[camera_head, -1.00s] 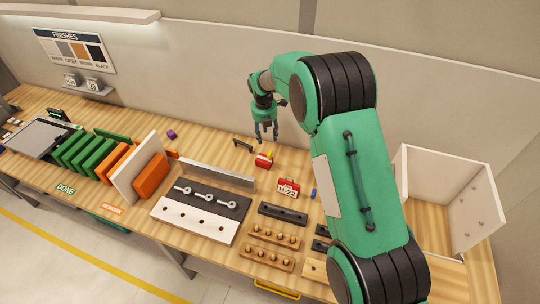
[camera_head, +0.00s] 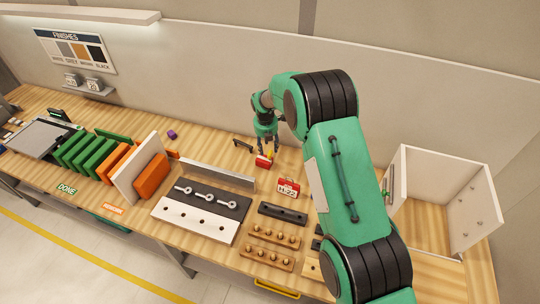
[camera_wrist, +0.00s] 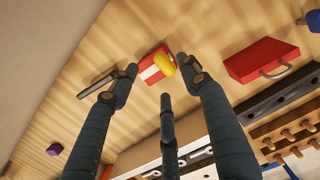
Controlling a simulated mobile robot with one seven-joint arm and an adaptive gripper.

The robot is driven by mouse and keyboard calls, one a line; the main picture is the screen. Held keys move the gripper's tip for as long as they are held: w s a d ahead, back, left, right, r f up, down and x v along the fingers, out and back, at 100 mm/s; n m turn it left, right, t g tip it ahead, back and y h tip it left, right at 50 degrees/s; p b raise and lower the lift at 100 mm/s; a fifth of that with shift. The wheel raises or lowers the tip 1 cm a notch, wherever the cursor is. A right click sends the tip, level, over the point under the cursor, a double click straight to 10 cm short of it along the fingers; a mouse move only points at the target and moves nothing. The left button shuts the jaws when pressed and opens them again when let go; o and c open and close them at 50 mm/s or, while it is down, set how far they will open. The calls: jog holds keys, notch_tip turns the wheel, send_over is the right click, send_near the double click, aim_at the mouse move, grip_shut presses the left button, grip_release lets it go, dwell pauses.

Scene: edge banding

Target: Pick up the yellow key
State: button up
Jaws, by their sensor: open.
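The yellow key (camera_wrist: 165,65) shows in the wrist view as a rounded yellow piece on top of a small red block with a white stripe (camera_wrist: 149,69). In the head view the yellow key (camera_head: 269,154) is small, just above the red and white block (camera_head: 263,162). My gripper (camera_wrist: 163,85) is open, its fingers spread on either side of the block and key in the wrist view. In the head view my gripper (camera_head: 267,147) points down close to the key. I cannot tell whether a finger touches it.
A red box with a handle (camera_head: 288,187) stands to the right on the wooden bench. A black handle piece (camera_head: 242,145) lies left of the key, and a purple block (camera_head: 171,134) farther left. A white open cabinet (camera_head: 445,175) stands at the right.

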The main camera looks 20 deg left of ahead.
aim_at(269, 152)
jog(key=shift+f, duration=0.1)
jog(key=shift+w+d+f+p, duration=0.15)
jog(key=shift+f+p, duration=0.15)
jog(key=shift+f, duration=0.95)
jog(key=shift+w+f+p, duration=0.15)
jog(key=shift+f+p, duration=0.15)
jog(key=shift+f, duration=0.9)
grip_shut()
